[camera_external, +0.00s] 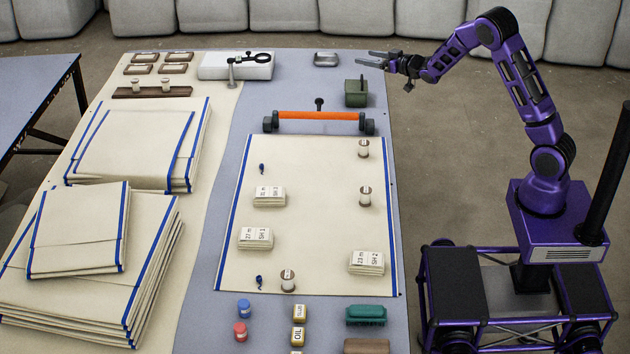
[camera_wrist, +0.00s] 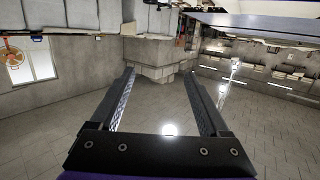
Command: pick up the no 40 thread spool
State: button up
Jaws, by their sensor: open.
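Pale thread spools stand at several places on the table. On the cream cloth sheet (camera_external: 300,215) one spool (camera_external: 363,148) is at the upper right, another spool (camera_external: 365,196) is below it, and a third spool (camera_external: 288,281) is at the bottom edge. Two more spools sit on a brown wooden rack (camera_external: 180,92) at the back left. I cannot read a number on any spool, so I cannot tell which is no 40.
A green box (camera_external: 356,93) and a metal tin (camera_external: 326,59) are near my gripper. Labelled cloth stacks (camera_external: 367,263) lie on the sheet. Large folded cloths (camera_external: 85,270) fill the left.

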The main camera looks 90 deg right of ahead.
jog(key=s+a+f+n+y, duration=0.1)
jog(key=s+a+f+y, duration=0.15)
jog(key=f, duration=0.35)
jog(key=s+a+f+n+y, duration=0.1)
jog(key=s+f, duration=0.3)
jog(key=f, duration=0.2)
jog(key=n+y, duration=0.3)
jog(key=y, duration=0.1)
send_near(368, 143)
jog(key=shift+h, duration=0.25)
jog(key=b+x, duration=0.1)
jog(key=x, duration=0.8)
jog(key=shift+w+f, duration=0.1)
jog(key=shift+w, duration=0.05)
jog(key=x, duration=0.4)
jog(key=shift+a+f+b, duration=0.1)
jog(key=shift+f+b, duration=0.25)
jog(key=shift+b, duration=0.05)
jog(key=shift+w+f, duration=0.2)
jog(key=shift+w, duration=0.2)
grip_shut()
